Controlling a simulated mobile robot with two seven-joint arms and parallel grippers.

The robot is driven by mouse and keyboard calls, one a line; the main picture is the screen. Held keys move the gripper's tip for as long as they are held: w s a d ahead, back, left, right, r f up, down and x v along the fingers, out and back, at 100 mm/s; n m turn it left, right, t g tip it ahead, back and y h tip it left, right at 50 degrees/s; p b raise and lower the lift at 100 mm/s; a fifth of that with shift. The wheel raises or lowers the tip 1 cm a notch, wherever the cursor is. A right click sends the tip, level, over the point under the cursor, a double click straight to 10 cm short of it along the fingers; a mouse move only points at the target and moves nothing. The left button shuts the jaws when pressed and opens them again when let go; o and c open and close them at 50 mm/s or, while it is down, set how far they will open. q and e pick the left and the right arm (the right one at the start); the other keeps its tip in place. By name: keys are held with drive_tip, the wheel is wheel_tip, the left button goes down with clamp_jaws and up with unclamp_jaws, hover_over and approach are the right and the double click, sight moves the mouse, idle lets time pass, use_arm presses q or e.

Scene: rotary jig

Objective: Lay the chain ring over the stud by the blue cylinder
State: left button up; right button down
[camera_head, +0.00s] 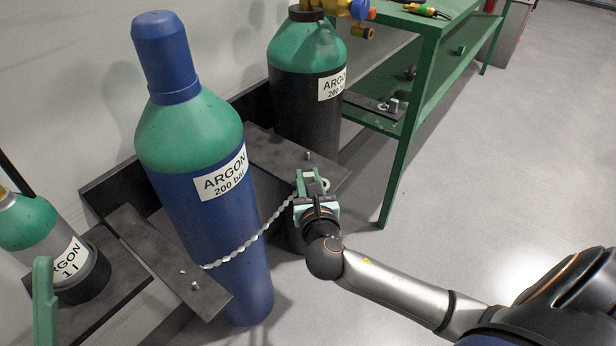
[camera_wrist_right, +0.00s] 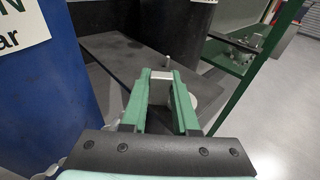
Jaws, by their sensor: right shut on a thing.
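The blue cylinder (camera_head: 205,190), with a green shoulder and blue cap, stands upright between two dark plates. A pale chain (camera_head: 236,250) crosses its front from the left plate to my right gripper (camera_head: 311,178). That gripper is shut on the chain's end. In the right wrist view, a pale metal piece (camera_wrist_right: 161,76) shows between its fingertips, and a round pale part (camera_wrist_right: 190,101) beside the right finger. The stud (camera_head: 308,154) stands bare on the right plate, just beyond the fingertips; it also shows in the wrist view (camera_wrist_right: 168,61). A green finger of my left gripper (camera_head: 45,300) shows at lower left.
The right plate (camera_head: 275,152) and left plate (camera_head: 150,250) flank the cylinder. A black-and-green cylinder (camera_head: 305,80) stands behind, a small grey one (camera_head: 45,240) at left. A green bench (camera_head: 425,70) is at right. Open floor (camera_head: 480,170) lies right of the gripper.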

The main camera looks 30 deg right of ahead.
drive_tip(key=shift+f, duration=0.4)
drive_tip(key=c, duration=0.7)
unclamp_jaws()
drive_tip(key=shift+o, duration=0.5)
drive_tip(key=shift+d, duration=0.15)
